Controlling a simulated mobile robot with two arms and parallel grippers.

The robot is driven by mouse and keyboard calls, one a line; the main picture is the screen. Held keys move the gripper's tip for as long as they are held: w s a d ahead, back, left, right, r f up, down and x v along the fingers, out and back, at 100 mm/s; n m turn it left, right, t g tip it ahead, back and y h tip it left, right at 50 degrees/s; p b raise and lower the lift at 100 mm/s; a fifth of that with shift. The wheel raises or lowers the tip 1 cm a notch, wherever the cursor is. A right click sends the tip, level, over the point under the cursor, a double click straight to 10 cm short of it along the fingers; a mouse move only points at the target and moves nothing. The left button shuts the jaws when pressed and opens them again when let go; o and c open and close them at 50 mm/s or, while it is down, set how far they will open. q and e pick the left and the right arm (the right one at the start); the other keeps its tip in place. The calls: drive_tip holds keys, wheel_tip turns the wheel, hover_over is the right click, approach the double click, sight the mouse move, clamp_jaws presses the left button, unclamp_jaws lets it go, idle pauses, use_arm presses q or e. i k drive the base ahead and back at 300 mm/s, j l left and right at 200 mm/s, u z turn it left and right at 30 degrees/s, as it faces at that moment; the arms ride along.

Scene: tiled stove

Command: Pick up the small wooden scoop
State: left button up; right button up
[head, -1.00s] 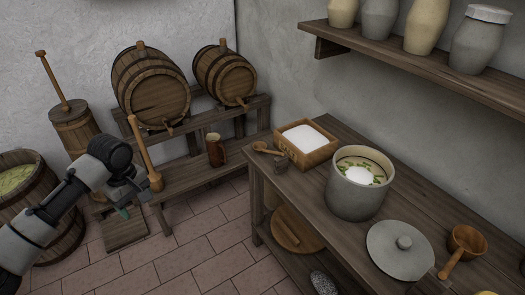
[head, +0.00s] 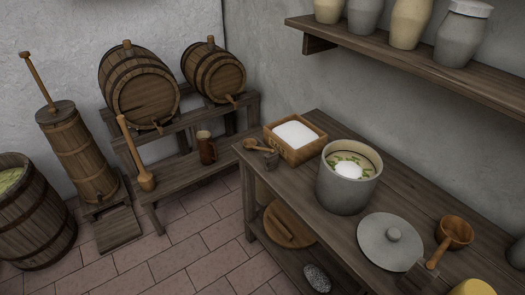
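The small wooden scoop (head: 257,146) lies on the left end of the wooden table, beside the box of white powder. Its round end is toward the left, and its handle runs right toward a small dark block (head: 271,160). A larger wooden ladle (head: 455,232) rests at the right of the table, its handle pointing toward the front. Neither of my grippers is in view.
The wooden table (head: 330,242) also holds the box (head: 291,157), a grey pot (head: 345,194) with white and green contents, and a round grey lid (head: 378,255). A shelf with jars (head: 405,62) overhangs the back. Tiled floor (head: 185,262) lies open at left.

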sight(250, 143)
drive_tip(key=i+j+z, duration=0.15)
drive_tip(key=z, duration=0.25)
drive_tip(key=i+j+z, duration=0.1)
drive_tip(key=z, duration=0.3)
drive_tip(key=j+z, duration=0.4)
drive_tip(key=i+l, duration=0.05)
drive_tip(key=l, duration=0.05)
